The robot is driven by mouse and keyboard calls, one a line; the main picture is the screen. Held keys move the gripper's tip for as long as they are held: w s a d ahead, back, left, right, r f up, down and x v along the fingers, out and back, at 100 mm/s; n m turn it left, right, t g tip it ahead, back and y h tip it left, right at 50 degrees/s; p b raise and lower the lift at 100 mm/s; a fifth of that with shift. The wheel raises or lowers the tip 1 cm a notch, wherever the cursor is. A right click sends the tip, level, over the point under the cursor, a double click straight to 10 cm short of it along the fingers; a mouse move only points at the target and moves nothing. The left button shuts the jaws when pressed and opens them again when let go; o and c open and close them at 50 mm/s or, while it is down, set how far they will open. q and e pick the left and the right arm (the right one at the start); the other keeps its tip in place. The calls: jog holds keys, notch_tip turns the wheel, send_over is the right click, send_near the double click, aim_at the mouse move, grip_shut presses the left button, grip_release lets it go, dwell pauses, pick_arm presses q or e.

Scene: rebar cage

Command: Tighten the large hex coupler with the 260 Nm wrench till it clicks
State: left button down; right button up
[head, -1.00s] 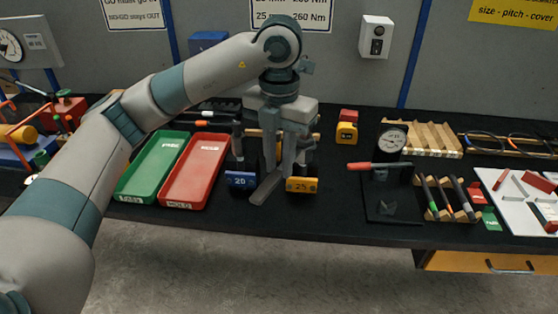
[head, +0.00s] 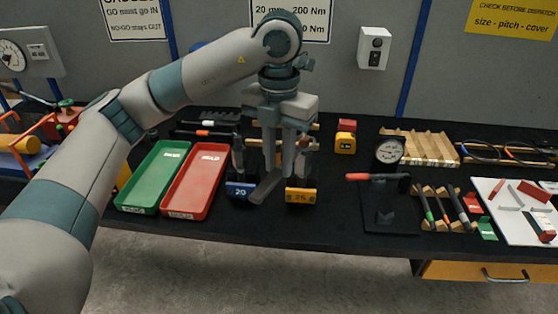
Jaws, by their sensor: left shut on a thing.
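My left gripper (head: 279,172) is over the black bench, fingers down, between the blue stand marked 20 (head: 241,190) and the yellow stand marked 25 (head: 301,195). It is shut on a grey bar-like tool (head: 266,187), whose lower end slants down to the left in front of the stands. I cannot tell whether this bar is the 260 Nm wrench. The large hex coupler cannot be made out; the fingers and bar partly cover the yellow stand. Orange-handled tools (head: 205,133) lie behind the trays. My right gripper is not in view.
A green tray (head: 153,178) and a red tray (head: 195,180) lie left of the stands. To the right are a dial gauge (head: 389,150), a red-handled tool (head: 377,177), and a pen rack (head: 444,207). The bench front edge is close to the stands.

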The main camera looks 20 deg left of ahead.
pick_arm(q)
jog(key=shift+r+p, duration=1.5)
jog(key=shift+r, duration=1.05)
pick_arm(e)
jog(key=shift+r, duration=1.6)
pick_arm(q)
jog(key=shift+f, duration=0.1)
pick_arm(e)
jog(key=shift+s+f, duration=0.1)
